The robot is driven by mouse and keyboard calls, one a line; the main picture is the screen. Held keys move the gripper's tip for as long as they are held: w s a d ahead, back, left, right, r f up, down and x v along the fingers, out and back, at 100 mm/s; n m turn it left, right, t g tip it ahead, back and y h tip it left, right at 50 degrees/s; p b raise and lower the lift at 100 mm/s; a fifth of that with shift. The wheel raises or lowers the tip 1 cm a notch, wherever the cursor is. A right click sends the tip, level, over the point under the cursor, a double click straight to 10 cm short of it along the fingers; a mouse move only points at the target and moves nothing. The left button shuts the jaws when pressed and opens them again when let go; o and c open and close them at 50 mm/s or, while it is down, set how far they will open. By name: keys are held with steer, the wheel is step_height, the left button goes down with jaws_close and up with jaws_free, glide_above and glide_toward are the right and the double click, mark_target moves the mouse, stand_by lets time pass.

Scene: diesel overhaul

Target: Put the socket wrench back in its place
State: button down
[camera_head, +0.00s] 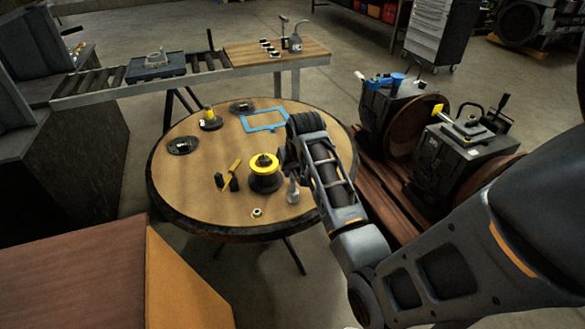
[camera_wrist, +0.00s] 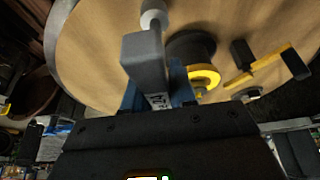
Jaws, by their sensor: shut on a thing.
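The socket wrench (camera_wrist: 146,62) is a grey tool with a block-like body marked with a number, seen close up in the wrist view. My gripper (camera_wrist: 156,88) is shut on it, with blue fingers on either side of the body. A pale rounded part (camera_wrist: 153,16) shows beyond its far end, over the table. In the head view my gripper (camera_head: 290,163) is above the right part of the round wooden table (camera_head: 195,205). A pale grey piece (camera_head: 293,191) shows just below it, and most of the wrench is hidden there. I cannot tell which spot is its place.
A dark spool with a yellow ring (camera_head: 264,172) stands close left of my gripper. A yellow-black tool (camera_head: 232,177) is beside it. A blue rectangular frame (camera_head: 264,120) lies behind. Two dark machines (camera_head: 460,150) stand right. The table's front left is mostly clear.

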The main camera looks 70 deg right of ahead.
steer(key=shift+f+b, duration=0.35)
steer(key=shift+f, duration=0.45)
steer(key=shift+c, duration=1.4)
jaws_free()
steer(key=shift+r+p, duration=0.6)
steer(key=shift+r, duration=3.9)
